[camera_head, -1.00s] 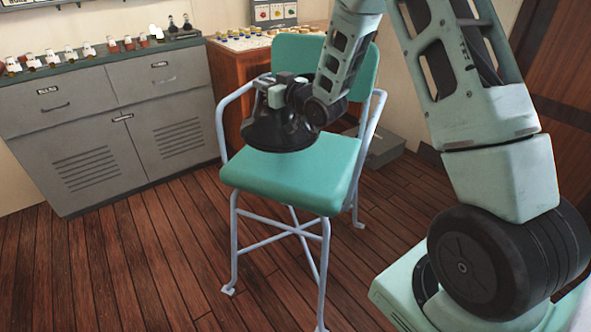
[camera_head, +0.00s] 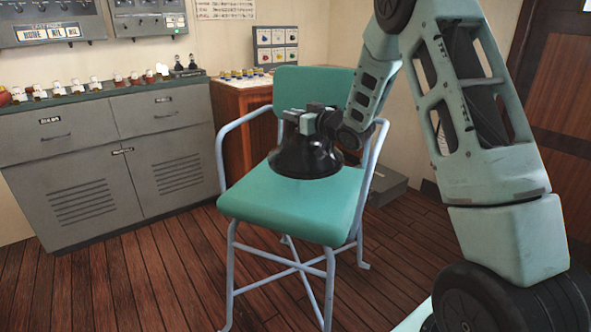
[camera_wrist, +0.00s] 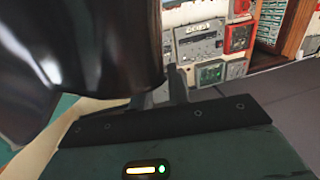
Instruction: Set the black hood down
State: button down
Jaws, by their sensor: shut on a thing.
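The black hood (camera_head: 303,160) is a dark, wide-rimmed cone over the seat of the green chair (camera_head: 262,205). Its rim looks level and appears at or just above the seat; I cannot tell whether it touches. My gripper (camera_head: 305,120) is shut on the top of the hood from the right. In the wrist view the hood (camera_wrist: 80,60) fills the upper left as a dark glossy shape, close to my gripper (camera_wrist: 160,90). The gripped part is mostly hidden in both views.
The chair has pale blue metal armrests on both sides (camera_head: 220,145) and a green backrest (camera_head: 330,90). A grey cabinet (camera_head: 90,160) with several small items on top stands at the left. A wooden desk (camera_head: 240,95) stands behind the chair. The floor in front is clear.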

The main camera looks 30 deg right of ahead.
aim_at(295, 158)
notch_tip(295, 158, down, 9)
jog(key=shift+b, duration=0.45)
jog(key=c, duration=1.3)
grip_release()
jog(key=shift+f, duration=0.15)
jog(key=shift+c, duration=0.2)
